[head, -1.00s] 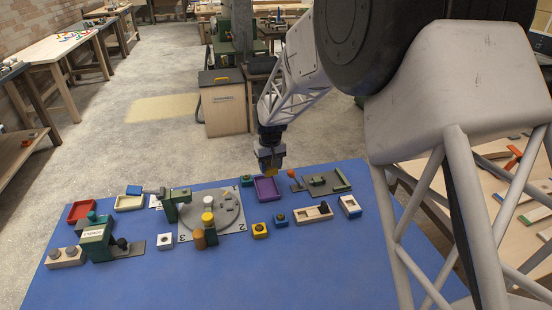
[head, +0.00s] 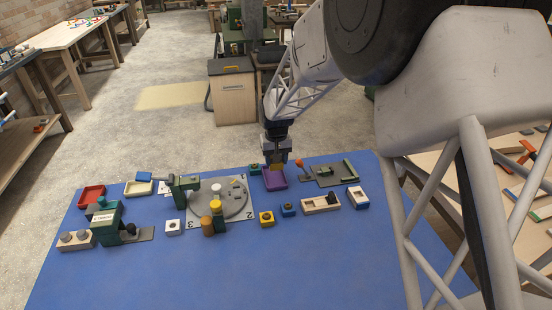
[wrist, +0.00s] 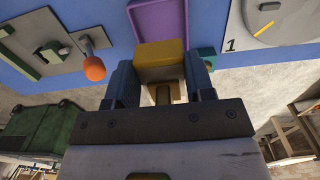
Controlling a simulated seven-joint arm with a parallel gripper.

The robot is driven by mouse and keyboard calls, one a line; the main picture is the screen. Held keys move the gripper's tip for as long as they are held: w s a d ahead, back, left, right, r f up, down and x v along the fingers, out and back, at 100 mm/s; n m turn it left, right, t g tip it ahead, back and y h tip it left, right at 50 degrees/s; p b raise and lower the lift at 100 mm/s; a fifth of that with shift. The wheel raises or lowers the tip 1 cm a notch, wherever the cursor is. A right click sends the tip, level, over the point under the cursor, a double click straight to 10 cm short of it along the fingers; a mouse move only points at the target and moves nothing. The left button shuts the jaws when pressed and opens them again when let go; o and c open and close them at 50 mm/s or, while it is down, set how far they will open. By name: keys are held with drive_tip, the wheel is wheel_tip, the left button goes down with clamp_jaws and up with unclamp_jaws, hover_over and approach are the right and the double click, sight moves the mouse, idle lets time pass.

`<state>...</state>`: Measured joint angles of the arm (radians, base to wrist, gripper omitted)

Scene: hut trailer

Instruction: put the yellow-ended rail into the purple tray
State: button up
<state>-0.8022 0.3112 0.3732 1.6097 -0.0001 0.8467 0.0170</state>
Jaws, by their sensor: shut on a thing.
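My gripper (head: 277,163) is over the back part of the purple tray (head: 275,182) in the head view. In the wrist view my gripper (wrist: 160,82) is shut on the yellow-ended rail, whose yellow end (wrist: 160,54) sticks out between the fingers. The yellow end also shows in the head view (head: 277,167) just below the fingers. In the wrist view the purple tray (wrist: 139,22) shows past the yellow end, its floor looking empty where visible. The rest of the rail is mostly hidden by the fingers. Whether the rail touches the tray I cannot tell.
Right of the tray stands an orange ball-topped lever (head: 299,163) by a grey-green fixture plate (head: 333,181). A small green block (head: 254,169) is close on the left, and the round turntable (head: 232,205) lies beyond it. The front of the blue mat (head: 230,275) is clear.

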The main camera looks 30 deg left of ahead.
drive_tip(key=shift+f, duration=3.55)
drive_tip(key=o, duration=0.9)
drive_tip(key=shift+r, duration=3.9)
drive_tip(key=shift+d, duration=0.1)
